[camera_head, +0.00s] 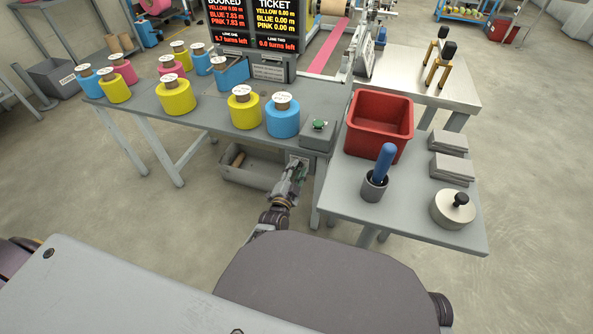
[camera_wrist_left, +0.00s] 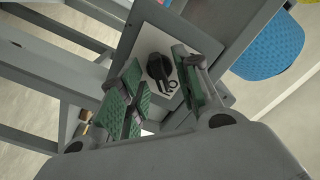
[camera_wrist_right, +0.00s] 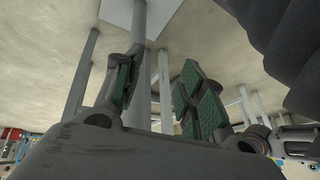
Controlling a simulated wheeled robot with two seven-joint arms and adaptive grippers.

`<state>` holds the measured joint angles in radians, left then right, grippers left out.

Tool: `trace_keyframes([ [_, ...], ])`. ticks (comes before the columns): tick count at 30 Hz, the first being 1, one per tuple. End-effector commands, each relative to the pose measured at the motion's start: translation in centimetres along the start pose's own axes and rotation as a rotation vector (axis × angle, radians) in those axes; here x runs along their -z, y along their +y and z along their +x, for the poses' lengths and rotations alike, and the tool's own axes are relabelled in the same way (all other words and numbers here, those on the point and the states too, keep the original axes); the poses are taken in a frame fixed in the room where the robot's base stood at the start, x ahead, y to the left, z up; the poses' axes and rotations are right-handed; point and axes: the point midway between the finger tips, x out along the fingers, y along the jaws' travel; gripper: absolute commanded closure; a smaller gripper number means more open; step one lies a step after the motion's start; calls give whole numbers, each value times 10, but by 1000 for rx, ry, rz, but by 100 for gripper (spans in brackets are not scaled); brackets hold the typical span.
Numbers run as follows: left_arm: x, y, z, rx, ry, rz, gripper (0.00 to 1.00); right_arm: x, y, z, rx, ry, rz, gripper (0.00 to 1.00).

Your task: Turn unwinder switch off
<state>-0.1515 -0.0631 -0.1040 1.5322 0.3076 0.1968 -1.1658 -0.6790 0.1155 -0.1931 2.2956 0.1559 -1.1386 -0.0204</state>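The unwinder switch (camera_wrist_left: 163,68) shows in the left wrist view as a black knob on a pale plate, with a small ring-and-bar mark beside it. The plate is on the table's grey frame, below the tabletop. My left gripper (camera_wrist_left: 158,84) is open in front of it, its green-padded fingers apart on either side of the knob in the picture; I cannot tell whether they touch it. In the head view my left gripper (camera_head: 294,178) is at the table's front edge and hides most of the switch. My right gripper (camera_wrist_right: 163,80) is open and empty, and outside the head view.
Several yellow, blue and pink rolls stand on the grey table (camera_head: 210,122). A box with a green button (camera_head: 318,134) is at its right end. The side table (camera_head: 335,195) holds a red bin (camera_head: 378,125) and a cup (camera_head: 373,187). A grey crate (camera_head: 250,172) sits below.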

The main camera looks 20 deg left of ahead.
Motion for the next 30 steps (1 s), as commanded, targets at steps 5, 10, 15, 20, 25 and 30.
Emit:
trace_keyframes([
  [5, 0, 0, 0, 0, 0, 0, 80, 2, 0, -2, 0, 4, -2, 60],
  [10, 0, 0, 0, 0, 0, 0, 100, 3, 0, -3, 0, 6, -3, 60],
  [15, 0, 0, 0, 0, 0, -1, 100, 3, 0, -3, 0, 7, -3, 60],
  [20, 0, 0, 0, 0, 0, -11, 100, 3, 0, -4, -2, 2, -3, 60],
  [25, 0, 0, 0, -1, 0, -43, 100, 2, 0, -10, -7, -13, -6, 60],
  [30, 1, -1, 0, -2, 0, -108, 100, 12, 0, -26, -20, -31, -18, 60],
])
